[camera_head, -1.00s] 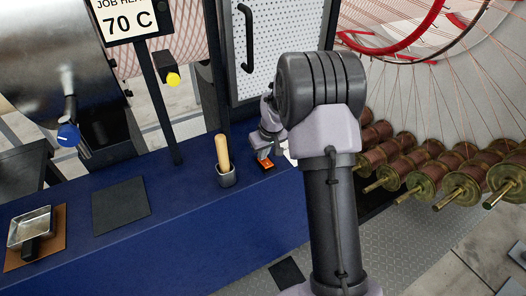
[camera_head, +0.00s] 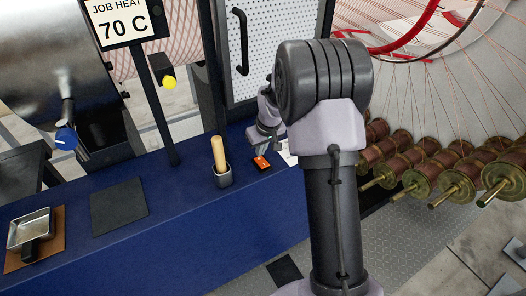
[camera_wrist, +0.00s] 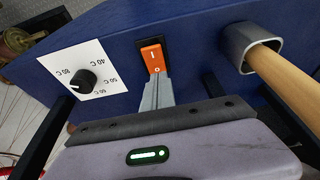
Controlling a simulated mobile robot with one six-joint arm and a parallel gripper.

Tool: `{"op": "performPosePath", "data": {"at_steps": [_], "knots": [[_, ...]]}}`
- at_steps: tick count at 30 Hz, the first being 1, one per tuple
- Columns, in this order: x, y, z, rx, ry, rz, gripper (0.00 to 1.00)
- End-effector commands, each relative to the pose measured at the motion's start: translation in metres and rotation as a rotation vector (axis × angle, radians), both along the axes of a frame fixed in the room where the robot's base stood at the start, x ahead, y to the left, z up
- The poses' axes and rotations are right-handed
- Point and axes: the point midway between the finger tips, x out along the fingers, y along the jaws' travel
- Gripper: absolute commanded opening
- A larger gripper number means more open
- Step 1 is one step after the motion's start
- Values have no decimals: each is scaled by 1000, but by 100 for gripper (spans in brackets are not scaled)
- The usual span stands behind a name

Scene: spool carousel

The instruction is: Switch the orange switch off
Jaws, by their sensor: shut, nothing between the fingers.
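The orange switch (camera_head: 262,162) is a rocker in a black frame on the blue bench top, and it also shows in the wrist view (camera_wrist: 153,56). It has a white line mark at its far end and a white circle at the end nearer my gripper. My gripper (camera_wrist: 157,84) is shut and empty, its fingertips at the circle end of the switch. I cannot tell whether they touch it. In the head view my gripper (camera_head: 261,146) is just above the switch, partly behind my arm. Which end is pressed down is not clear.
A cup with a wooden handle (camera_head: 219,160) stands close left of the switch. A dial (camera_wrist: 83,81) on a white card lies on its other side. A sign reading 70 C (camera_head: 120,25) stands behind. Several copper spools (camera_head: 424,176) are at right.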

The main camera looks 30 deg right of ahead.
Motion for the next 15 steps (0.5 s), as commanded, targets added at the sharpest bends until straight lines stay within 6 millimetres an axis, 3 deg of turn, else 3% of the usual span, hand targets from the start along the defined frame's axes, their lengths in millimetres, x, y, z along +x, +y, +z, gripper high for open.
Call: {"op": "performPosePath", "data": {"at_steps": [1,6,10,15], "knots": [[1,2,22,-1,-2,1,0],[-2,1,61,-1,-2,0,0],[-5,1,86,-1,-1,1,0],[-6,1,104,0,0,0,0]]}}
